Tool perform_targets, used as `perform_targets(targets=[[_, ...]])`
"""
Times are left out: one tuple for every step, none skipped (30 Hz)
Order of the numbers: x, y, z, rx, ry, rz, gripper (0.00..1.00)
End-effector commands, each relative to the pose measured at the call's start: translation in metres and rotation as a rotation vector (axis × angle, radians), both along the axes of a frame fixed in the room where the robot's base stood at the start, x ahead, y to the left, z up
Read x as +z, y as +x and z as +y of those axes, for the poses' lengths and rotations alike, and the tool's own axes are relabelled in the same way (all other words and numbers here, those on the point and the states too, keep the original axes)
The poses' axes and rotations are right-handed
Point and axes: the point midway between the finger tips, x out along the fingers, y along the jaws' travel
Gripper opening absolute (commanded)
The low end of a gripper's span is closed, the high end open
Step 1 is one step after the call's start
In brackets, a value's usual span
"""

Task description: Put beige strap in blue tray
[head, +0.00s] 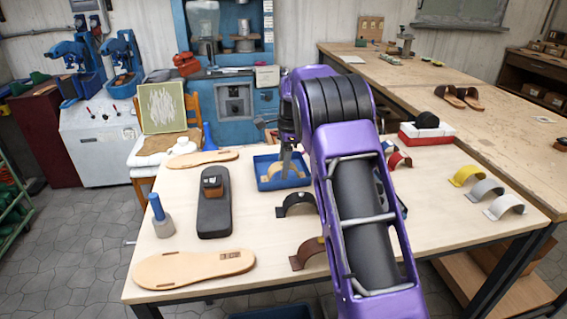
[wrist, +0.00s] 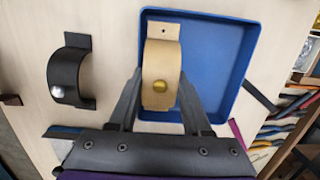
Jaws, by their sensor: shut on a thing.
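The beige strap (wrist: 161,75) has a gold stud and is held between the fingers of my gripper (wrist: 158,95) in the wrist view. It lies over the left part of the blue tray (wrist: 225,65). In the head view the beige strap (head: 283,172) shows within the outline of the blue tray (head: 264,184), with my gripper (head: 286,168) on it. I cannot tell whether the strap touches the tray floor.
A black strap (head: 297,203) and a brown strap (head: 308,252) stand near the tray. Left are a dark shoe last (head: 214,210), a blue-handled tool (head: 158,214) and tan soles (head: 193,268). Yellow (head: 466,174), grey and white straps stand at right.

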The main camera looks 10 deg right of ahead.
Motion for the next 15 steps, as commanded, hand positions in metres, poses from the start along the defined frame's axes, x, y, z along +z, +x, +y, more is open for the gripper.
perform_targets(targets=[[-0.0064,-0.001,0.0002,0.0,0.0,0.006,0.0],[-0.0073,-0.0011,0.0002,0.0,0.0,0.006,0.0],[-0.0084,-0.0012,0.0001,0.0,0.0,0.007,0.0],[-0.0091,-0.0013,0.0002,0.0,0.0,0.008,0.0],[-0.0098,-0.0014,0.0002,0.0,0.0,0.008,0.0],[-0.0105,-0.0016,0.0002,0.0,0.0,0.009,0.0],[-0.011,-0.0017,0.0002,0.0,0.0,0.01,0.0],[-0.0115,-0.0019,0.0002,0.0,0.0,0.01,0.0],[-0.0121,-0.0021,0.0002,0.0,0.0,0.011,0.0],[-0.0126,-0.0022,0.0002,0.0,0.0,0.012,0.0],[-0.013,-0.0024,0.0002,0.0,0.0,0.013,0.0],[-0.0133,-0.0025,0.0002,0.0,0.0,0.013,0.0],[-0.0135,-0.0026,0.0001,0.0,-0.001,0.014,0.0],[-0.0136,-0.0027,0.0001,0.0,-0.001,0.014,0.52],[-0.0137,-0.0027,0.0001,0.0,-0.001,0.014,0.59]])
